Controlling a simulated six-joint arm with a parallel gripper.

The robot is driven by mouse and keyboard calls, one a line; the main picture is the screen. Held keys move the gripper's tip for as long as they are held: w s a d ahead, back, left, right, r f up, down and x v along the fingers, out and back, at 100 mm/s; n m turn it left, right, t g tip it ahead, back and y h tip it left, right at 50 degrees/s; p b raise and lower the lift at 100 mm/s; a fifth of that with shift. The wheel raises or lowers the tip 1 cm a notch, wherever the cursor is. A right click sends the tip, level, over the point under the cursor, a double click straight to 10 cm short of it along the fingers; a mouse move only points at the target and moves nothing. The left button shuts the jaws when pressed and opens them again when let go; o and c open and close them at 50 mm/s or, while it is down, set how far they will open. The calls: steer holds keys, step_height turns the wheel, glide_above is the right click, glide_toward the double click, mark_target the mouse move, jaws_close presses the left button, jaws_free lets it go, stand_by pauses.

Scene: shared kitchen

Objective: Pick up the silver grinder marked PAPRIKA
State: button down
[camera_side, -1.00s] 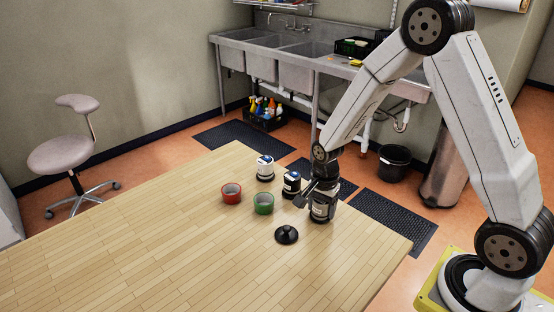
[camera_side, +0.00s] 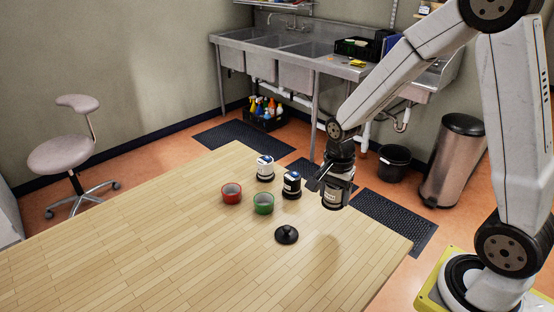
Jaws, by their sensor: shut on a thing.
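My gripper (camera_side: 338,180) is shut on a silver grinder (camera_side: 333,198) with a pale label. The label's words are too small to read. The grinder hangs roughly upright above the right part of the wooden table (camera_side: 190,245). Its upper part is hidden between the fingers. A dark grinder with a white and blue label (camera_side: 291,185) stands on the table to the left of my gripper. A white grinder with a dark base and a blue mark (camera_side: 265,168) stands farther left and back.
A red ring-shaped roll (camera_side: 231,193) and a green one (camera_side: 264,203) lie left of the grinders. A black lid-like thing with a knob (camera_side: 287,235) lies nearer the front. The left and front of the table are clear.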

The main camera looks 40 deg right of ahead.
steer(key=s+a+r, duration=0.1)
steer(key=s+r, duration=0.5)
steer(key=s, duration=0.4)
steer(key=shift+s, duration=0.2)
steer(key=shift+a, duration=0.1)
